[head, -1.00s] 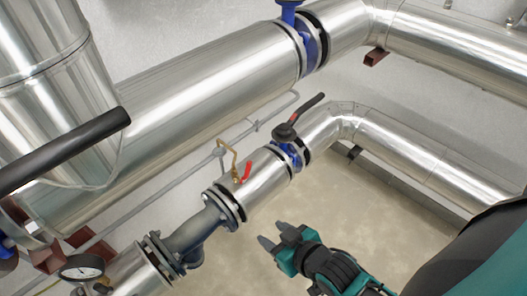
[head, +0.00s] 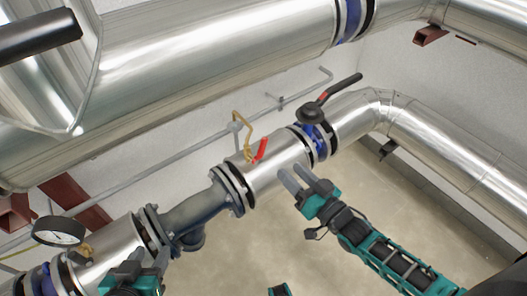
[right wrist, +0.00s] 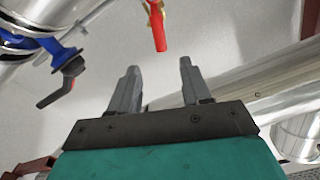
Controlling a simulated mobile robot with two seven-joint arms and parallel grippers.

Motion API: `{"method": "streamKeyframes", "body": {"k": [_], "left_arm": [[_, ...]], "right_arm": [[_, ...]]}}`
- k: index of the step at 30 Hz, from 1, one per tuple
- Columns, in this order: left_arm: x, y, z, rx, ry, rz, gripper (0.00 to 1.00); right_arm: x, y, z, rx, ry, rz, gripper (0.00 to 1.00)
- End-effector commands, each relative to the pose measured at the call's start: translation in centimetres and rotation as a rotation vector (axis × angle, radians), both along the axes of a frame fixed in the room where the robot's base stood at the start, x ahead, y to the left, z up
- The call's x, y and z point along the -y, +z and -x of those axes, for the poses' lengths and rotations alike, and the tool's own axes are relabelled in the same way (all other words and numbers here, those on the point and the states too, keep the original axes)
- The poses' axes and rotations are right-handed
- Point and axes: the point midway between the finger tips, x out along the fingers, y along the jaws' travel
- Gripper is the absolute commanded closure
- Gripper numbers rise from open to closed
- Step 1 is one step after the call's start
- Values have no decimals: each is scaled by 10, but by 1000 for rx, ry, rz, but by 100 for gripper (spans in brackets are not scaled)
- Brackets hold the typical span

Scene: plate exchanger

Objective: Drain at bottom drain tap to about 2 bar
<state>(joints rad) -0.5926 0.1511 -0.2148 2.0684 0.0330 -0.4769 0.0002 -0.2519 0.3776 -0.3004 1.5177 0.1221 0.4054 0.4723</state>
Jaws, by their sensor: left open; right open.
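A small brass tap with a red lever (head: 260,150) sits on top of the lower silver pipe (head: 280,165) in the head view; I cannot tell whether it is the bottom drain tap. Its red lever (right wrist: 158,28) also shows at the top of the right wrist view. My right gripper (head: 297,180) is open and empty, just in front of and below the lever, apart from it. Its spread fingers (right wrist: 158,88) point towards the lever. My left gripper (head: 140,268) is open at the lower left, near a pressure gauge (head: 58,232), whose reading is too small to make out.
A black-handled valve (head: 312,115) stands on the same pipe, right of the tap; its dark handle (right wrist: 62,84) is left in the right wrist view. A large insulated pipe (head: 200,75) runs above. Floor (head: 330,255) in front is clear.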

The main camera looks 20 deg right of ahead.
Motion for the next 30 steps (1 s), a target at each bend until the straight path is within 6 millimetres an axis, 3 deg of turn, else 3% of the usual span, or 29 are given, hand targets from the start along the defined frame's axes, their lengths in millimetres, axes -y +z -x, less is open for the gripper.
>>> {"method": "streamKeyframes", "body": {"k": [5, 18, 24, 30], "left_arm": [[0, -5, 0, 0, -1, 1, 52], [2, -25, -1, 0, -3, 3, 52], [3, -27, -1, -5, -4, 4, 52], [3, -26, -2, -5, -5, 4, 52]], "right_arm": [[-7, 1, -21, 7, 0, -5, 52], [-37, 0, -101, 5, 0, -2, 52], [-43, 1, -117, 2, -1, -1, 52], [-44, 1, -120, 1, 0, 0, 52]]}}
